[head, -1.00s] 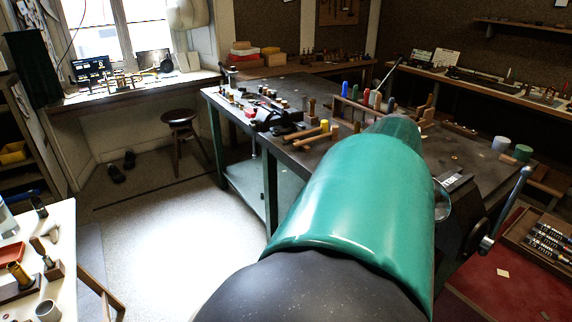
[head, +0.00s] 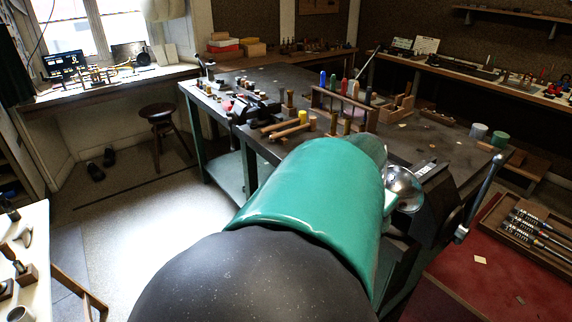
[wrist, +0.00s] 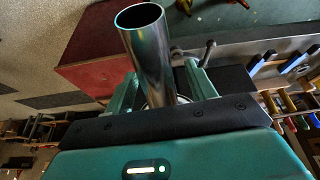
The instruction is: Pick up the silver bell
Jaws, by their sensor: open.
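The silver bell (head: 403,188) shows as a shiny rounded flare at the right side of my green arm, by the bench's near right edge. In the wrist view a silver tube (wrist: 150,45), which looks like the bell's narrow end, rises between the two green fingers of my gripper (wrist: 163,82). The fingers are apart, one on each side of the tube. I cannot tell whether either touches it. The tube's lower end is hidden behind the dark gripper body.
A dark vise with a long metal handle (head: 480,195) stands just right of the bell. The bench (head: 420,140) holds a wooden tool rack (head: 343,105), mallets and two small pots. A tray of valve parts (head: 535,235) lies at the right over a red mat.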

